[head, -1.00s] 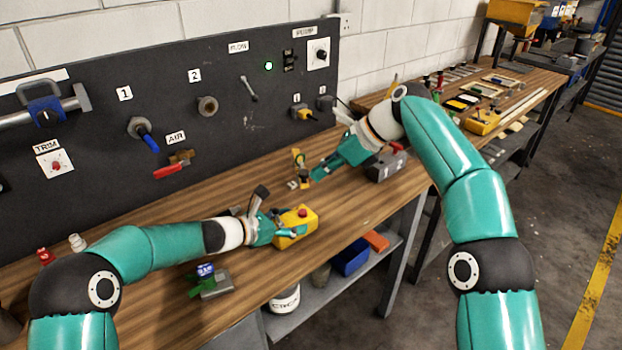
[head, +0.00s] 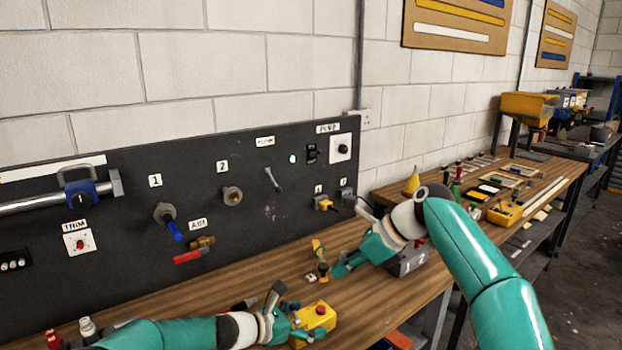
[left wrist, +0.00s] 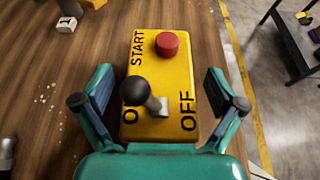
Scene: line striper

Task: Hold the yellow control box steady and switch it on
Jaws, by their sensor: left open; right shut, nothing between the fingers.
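The yellow control box (head: 323,312) sits on the wooden bench at the bottom of the head view. In the left wrist view the box (left wrist: 182,78) shows a red button (left wrist: 168,44), the words START and OFF, and a black-knobbed lever (left wrist: 138,90) partly covering another label at left. The knob appears left of its pale base; its exact setting is hard to tell. My left gripper (left wrist: 160,88) is open, one finger on each side of the box, with visible gaps. My right gripper (head: 340,269) is shut and empty, beyond the box over the bench.
A small yellow-and-black item (head: 319,252) stands close to the right gripper's tips. A grey block marked 1 2 (head: 408,264) is by the right wrist. The dark panel (head: 120,240) with valves and switches runs behind the bench (head: 385,300). Bare wood lies right of the box.

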